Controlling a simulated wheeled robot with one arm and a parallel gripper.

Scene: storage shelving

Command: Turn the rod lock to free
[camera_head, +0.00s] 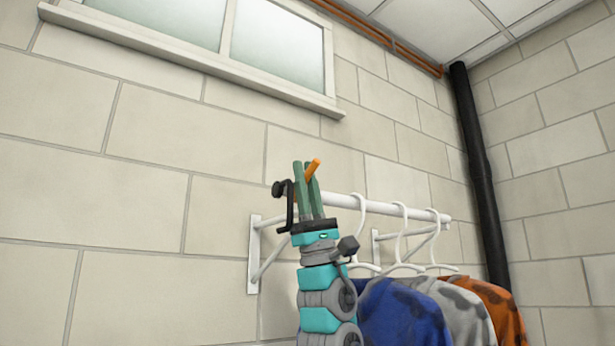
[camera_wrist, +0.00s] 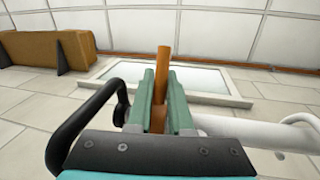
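The rod lock shows as an orange lever (camera_head: 314,166) near the left end of the white rod (camera_head: 384,208). In the wrist view the orange lever (camera_wrist: 163,62) stands between the two green fingers and fills the gap between them. My gripper (camera_head: 305,172) points up at the rod's left end. The fingers look closed on the lever, one on each side; their inner faces are partly hidden. The lever's base and the lock's body are hidden behind the fingers. The white rod (camera_wrist: 240,128) runs off to the right in the wrist view.
White hangers (camera_head: 401,235) hold blue, grey and orange camouflage garments (camera_head: 405,312) just right of my arm. A black bent bar (camera_wrist: 72,122) is close to the left of the fingers. A white wall bracket (camera_head: 254,255) supports the rod. The wall at left is clear.

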